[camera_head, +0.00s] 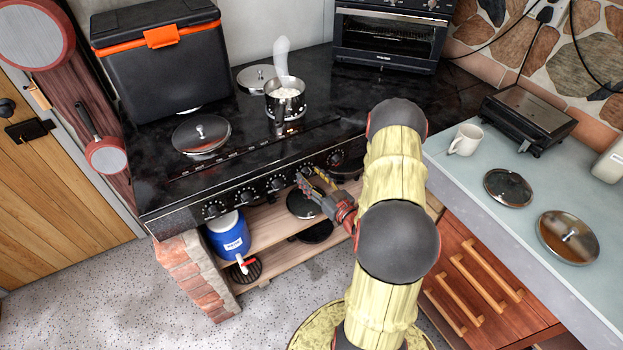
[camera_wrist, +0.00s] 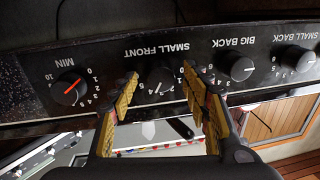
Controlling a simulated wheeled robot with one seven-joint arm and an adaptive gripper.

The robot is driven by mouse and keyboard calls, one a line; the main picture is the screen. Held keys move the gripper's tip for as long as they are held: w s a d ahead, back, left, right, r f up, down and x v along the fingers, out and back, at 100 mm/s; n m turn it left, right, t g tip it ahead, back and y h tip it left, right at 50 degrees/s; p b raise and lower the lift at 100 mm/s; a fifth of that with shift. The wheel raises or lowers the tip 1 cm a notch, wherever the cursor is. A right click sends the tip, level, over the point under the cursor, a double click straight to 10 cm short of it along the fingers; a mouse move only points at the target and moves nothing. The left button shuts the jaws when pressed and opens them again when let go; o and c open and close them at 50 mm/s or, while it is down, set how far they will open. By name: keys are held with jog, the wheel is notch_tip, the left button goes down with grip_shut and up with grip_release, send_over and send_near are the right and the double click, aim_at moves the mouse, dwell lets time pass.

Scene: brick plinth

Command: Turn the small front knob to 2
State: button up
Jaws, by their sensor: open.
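The small front knob (camera_wrist: 160,82) is a dark round knob on the black control panel, under the label SMALL FRONT, which appears upside down in the wrist view. My gripper (camera_wrist: 160,76) is open, with one yellow-padded finger on each side of this knob. Whether the fingers touch it cannot be told. The knob's exact setting is hard to read. In the head view my gripper (camera_head: 314,182) is at the stove front, close below the knob row, near the knob (camera_head: 305,171) second from the right.
The MIN knob (camera_wrist: 69,89) with a red pointer and the BIG BACK knob (camera_wrist: 242,68) flank it. A pot (camera_head: 286,103) and a lid (camera_head: 201,134) stand on the black stove top (camera_head: 240,150). Shelves below hold a blue jug (camera_head: 228,236) and pans.

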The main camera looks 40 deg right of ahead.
jog(key=shift+c, duration=1.3)
jog(key=c, duration=0.9)
